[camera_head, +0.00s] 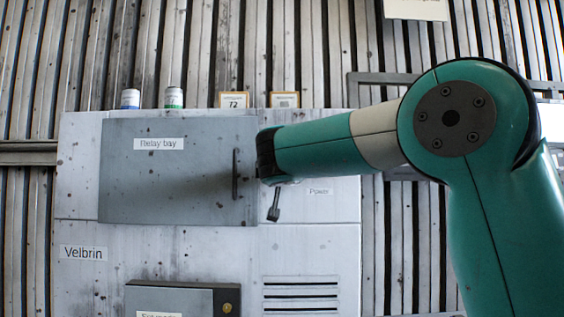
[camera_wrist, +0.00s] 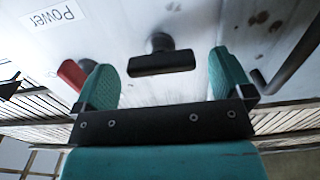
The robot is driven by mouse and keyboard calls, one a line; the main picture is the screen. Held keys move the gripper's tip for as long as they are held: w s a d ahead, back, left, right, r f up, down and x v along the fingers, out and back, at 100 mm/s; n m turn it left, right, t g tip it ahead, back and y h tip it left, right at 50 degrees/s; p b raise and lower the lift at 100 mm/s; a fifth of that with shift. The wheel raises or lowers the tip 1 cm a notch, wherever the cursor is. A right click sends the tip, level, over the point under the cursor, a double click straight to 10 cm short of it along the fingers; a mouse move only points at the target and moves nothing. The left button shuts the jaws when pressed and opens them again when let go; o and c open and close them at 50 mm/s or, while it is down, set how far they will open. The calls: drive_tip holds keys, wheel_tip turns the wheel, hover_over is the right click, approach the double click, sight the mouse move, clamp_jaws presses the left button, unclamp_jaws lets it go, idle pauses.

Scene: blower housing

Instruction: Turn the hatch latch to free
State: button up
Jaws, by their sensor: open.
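The hatch is the grey door (camera_head: 180,200) labelled Relay bay on the cabinet's front, closed, with a dark vertical handle (camera_head: 235,175) near its right edge. In the wrist view a black T-shaped latch (camera_wrist: 161,62) stands out from the panel. My gripper (camera_wrist: 161,72) is open, with one teal finger on each side of the latch and a visible gap to both. In the head view my arm's end covers the panel by the door's right edge. A dark lever (camera_head: 273,205) shows just below it; I cannot tell whether it is the same latch.
A red piece (camera_wrist: 72,74) sits beside my left finger in the wrist view. A dark bar (camera_wrist: 290,68) is to the right. A Power label (camera_head: 318,191) is right of the lever. A dark box (camera_head: 175,298) and vent slots (camera_head: 300,296) are below.

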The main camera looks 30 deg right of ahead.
drive_tip(key=shift+x, duration=1)
drive_tip(key=c, duration=0.9)
